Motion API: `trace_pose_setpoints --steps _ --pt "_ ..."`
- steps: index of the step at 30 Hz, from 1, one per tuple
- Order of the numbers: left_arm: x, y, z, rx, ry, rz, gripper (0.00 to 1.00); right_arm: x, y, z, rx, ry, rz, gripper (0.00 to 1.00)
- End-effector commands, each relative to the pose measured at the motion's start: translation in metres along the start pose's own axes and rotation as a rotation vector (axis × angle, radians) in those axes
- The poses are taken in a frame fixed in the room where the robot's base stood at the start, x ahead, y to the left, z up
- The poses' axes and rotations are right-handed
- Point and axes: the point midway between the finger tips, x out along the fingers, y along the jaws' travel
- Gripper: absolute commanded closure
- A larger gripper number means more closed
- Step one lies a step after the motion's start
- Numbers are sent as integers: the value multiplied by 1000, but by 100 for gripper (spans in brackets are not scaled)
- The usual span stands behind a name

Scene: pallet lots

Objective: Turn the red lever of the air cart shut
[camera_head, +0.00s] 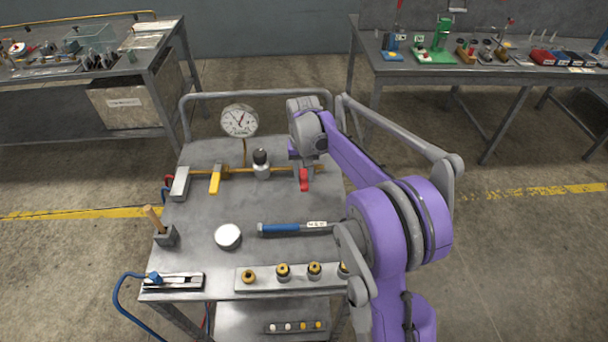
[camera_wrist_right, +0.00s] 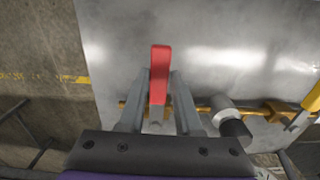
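The air cart (camera_head: 205,210) is a grey metal table with a yellow pipe along its back part. The red lever (camera_head: 304,181) sits at the pipe's right end and points toward the cart's front. My right gripper (camera_head: 304,164) is over the lever's valve. In the right wrist view the red lever (camera_wrist_right: 159,70) stands between the two fingers of the right gripper (camera_wrist_right: 159,88). The lever's pivot is partly hidden. My left gripper is not in view.
A pressure gauge (camera_head: 239,121), a yellow lever (camera_head: 215,179) and a dark-topped fitting (camera_head: 261,165) stand along the pipe. A blue-handled tool (camera_head: 294,228), a round tin (camera_head: 228,237) and a strip of brass fittings (camera_head: 265,279) lie nearer the front. A rail edges the cart's back.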

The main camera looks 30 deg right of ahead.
Motion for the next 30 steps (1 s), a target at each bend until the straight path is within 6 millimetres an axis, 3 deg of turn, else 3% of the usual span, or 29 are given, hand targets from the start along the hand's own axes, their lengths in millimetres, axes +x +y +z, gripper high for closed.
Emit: trace_pose_setpoints --steps 1,4,16,30 --pt "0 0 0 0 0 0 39 0 -1 0 -1 0 -1 58" --pt "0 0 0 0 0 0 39 0 0 0 -2 0 0 40" --pt "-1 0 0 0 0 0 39 -9 0 0 -2 0 1 40" --pt "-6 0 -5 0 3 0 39 -94 0 0 -3 0 0 40"
